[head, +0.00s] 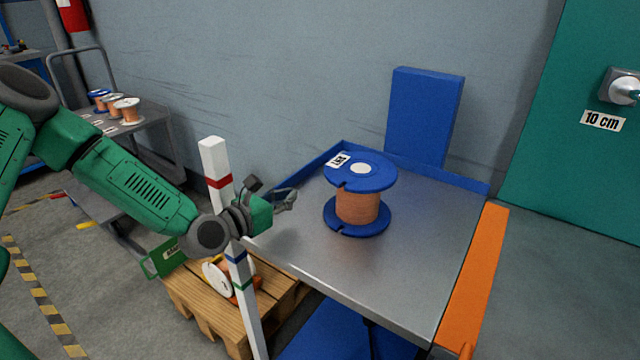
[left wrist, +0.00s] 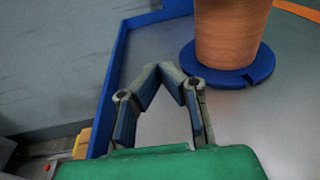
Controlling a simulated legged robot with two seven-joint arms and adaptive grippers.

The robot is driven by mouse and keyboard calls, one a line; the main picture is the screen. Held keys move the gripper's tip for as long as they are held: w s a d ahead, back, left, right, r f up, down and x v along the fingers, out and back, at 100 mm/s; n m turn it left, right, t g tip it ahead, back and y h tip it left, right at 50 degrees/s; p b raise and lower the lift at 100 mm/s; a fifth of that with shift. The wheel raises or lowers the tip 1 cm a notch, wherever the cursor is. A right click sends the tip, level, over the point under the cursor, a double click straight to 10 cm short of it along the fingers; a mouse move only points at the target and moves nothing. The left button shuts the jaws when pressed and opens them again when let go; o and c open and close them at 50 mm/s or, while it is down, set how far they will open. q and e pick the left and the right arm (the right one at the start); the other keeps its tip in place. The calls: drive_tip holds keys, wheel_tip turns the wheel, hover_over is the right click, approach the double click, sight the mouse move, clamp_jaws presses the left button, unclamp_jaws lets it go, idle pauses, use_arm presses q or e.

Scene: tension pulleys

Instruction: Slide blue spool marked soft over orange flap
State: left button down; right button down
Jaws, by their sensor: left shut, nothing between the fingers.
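The blue spool (head: 360,172), wound with copper-coloured wire, stands upright on the metal table. A white label lies on its top flange, too small and turned to read surely. Its lower flange and winding also show in the left wrist view (left wrist: 230,45). The orange flap (head: 474,275) runs along the table's right edge. My left gripper (head: 291,198) is left of the spool, apart from it, over the table's left part. In the left wrist view its fingertips (left wrist: 160,70) meet with nothing between them. My right gripper is not in view.
The metal table (head: 400,270) has a raised blue rim at the back and left. A striped white post (head: 217,165) stands by my left wrist. A pallet (head: 205,310) holds a spool below. A cart (head: 150,130) carries several spools. The tabletop between spool and flap is clear.

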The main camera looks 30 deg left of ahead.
sight(386, 214)
use_arm(q)
drive_tip(key=x, duration=0.1)
drive_tip(key=b+x, duration=0.1)
drive_tip(key=x, duration=0.3)
drive_tip(key=shift+w+d+b, duration=0.15)
drive_tip(key=shift+d+b, duration=0.15)
drive_tip(key=shift+d, duration=0.1)
drive_tip(key=b+x, duration=0.2)
drive_tip(key=x, duration=0.1)
drive_tip(key=b+x, duration=0.3)
drive_tip(key=x, duration=0.1)
drive_tip(key=shift+a+f, duration=0.2)
drive_tip(key=shift+f, duration=0.05)
drive_tip(key=shift+w+d+r+b, duration=0.1)
drive_tip(key=shift+w+d+b, duration=0.25)
drive_tip(key=shift+w, duration=0.3)
drive_tip(key=shift+s+d+b, duration=0.15)
drive_tip(key=shift+d, duration=1.1)
drive_tip(key=shift+s+d+b, duration=0.1)
drive_tip(key=shift+d+b, duration=0.05)
drive_tip(key=shift+d, duration=1.15)
drive_tip(key=shift+s+d, duration=0.1)
drive_tip(key=shift+d, duration=1.3)
drive_tip(key=shift+s+d+b, duration=0.15)
drive_tip(key=shift+d+b, duration=0.2)
drive_tip(key=shift+d, duration=1.65)
drive_tip(key=shift+s+d+b, duration=0.15)
drive_tip(key=shift+d+b, duration=0.2)
drive_tip(key=shift+d, duration=1.65)
